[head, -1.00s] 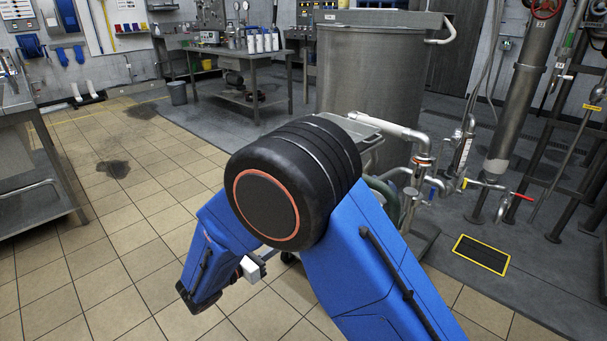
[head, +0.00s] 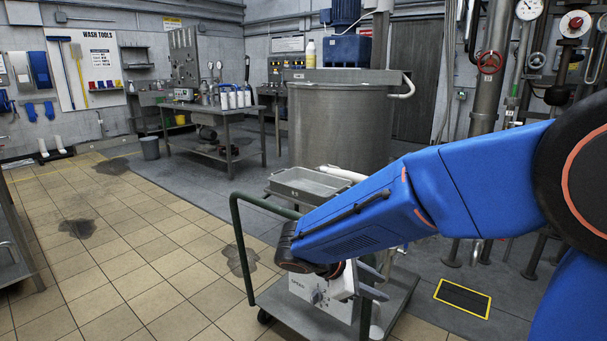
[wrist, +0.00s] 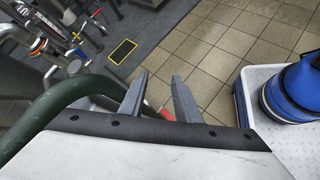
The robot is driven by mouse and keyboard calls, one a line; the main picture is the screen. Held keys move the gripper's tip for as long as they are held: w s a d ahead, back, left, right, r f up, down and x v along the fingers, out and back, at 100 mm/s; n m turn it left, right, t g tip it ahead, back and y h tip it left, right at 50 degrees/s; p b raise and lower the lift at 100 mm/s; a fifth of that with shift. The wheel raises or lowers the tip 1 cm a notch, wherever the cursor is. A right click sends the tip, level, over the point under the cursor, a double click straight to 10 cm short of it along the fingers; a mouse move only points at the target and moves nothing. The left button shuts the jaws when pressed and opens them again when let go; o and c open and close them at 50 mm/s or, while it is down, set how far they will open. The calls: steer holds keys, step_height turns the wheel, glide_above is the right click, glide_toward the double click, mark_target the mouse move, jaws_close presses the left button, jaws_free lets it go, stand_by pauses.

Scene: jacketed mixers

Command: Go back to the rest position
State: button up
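My arm reaches from the right edge to the middle of the head view, with its wrist low over the cart (head: 390,325). In the wrist view my gripper (wrist: 159,77) has its two grey fingers apart, with floor tiles showing between them and nothing held. A small red thing shows near the finger bases; I cannot tell what it is. The cart's green handrail (head: 236,240) stands left of my wrist, and the handrail (wrist: 60,105) passes close beside the gripper in the wrist view.
A steel tray (head: 310,184) is behind the arm. The large steel vessel (head: 340,125) stands beyond, with pipework at right. A workbench (head: 235,137) is at the back.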

steer(key=s+d+r+m+t+y, duration=0.1)
steer(key=s+d+m+y, duration=0.4)
steer(key=s+m, duration=0.3)
steer(key=s+d+r+m+t+y, duration=0.1)
steer(key=s+d+m+y, duration=0.4)
steer(key=s, duration=0.8)
steer(key=shift+d+r+m, duration=0.55)
steer(key=shift+r+m, duration=0.1)
steer(key=shift+m, duration=0.75)
